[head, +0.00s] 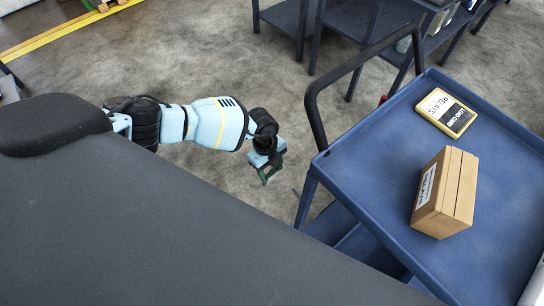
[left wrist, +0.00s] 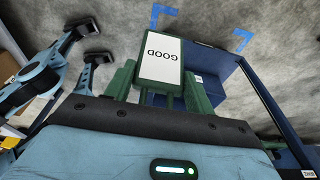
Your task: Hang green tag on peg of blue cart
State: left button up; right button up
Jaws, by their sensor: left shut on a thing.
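My left gripper (head: 268,170) hangs over the floor just left of the blue cart (head: 350,190), apart from it. It is shut on the green tag, which shows as a small dark green shape in the head view. In the left wrist view the green tag (left wrist: 160,60) sits between the green fingers, its white face reading "GOOD" upside down. Part of a blue cart (left wrist: 220,72) shows behind the tag there. I cannot make out a peg in either view.
Other dark blue carts (head: 345,22) stand at the back. Grey floor (head: 250,60) is open behind my left arm.

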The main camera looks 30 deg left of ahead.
pick_arm(q)
jog(key=shift+d, duration=0.1)
jog(key=shift+s+d+f, duration=0.1)
jog(key=shift+s+d, duration=0.1)
jog(key=shift+d, duration=0.3)
jog(key=shift+s+d, duration=0.2)
jog(key=shift+d, duration=0.3)
jog(key=s+d+f, duration=0.1)
jog(key=s+d, duration=0.1)
jog(key=d, duration=0.5)
jog(key=shift+s+f, duration=0.2)
jog(key=shift+s, duration=0.05)
dwell(0.4)
dwell(0.4)
jog(key=o, duration=1.1)
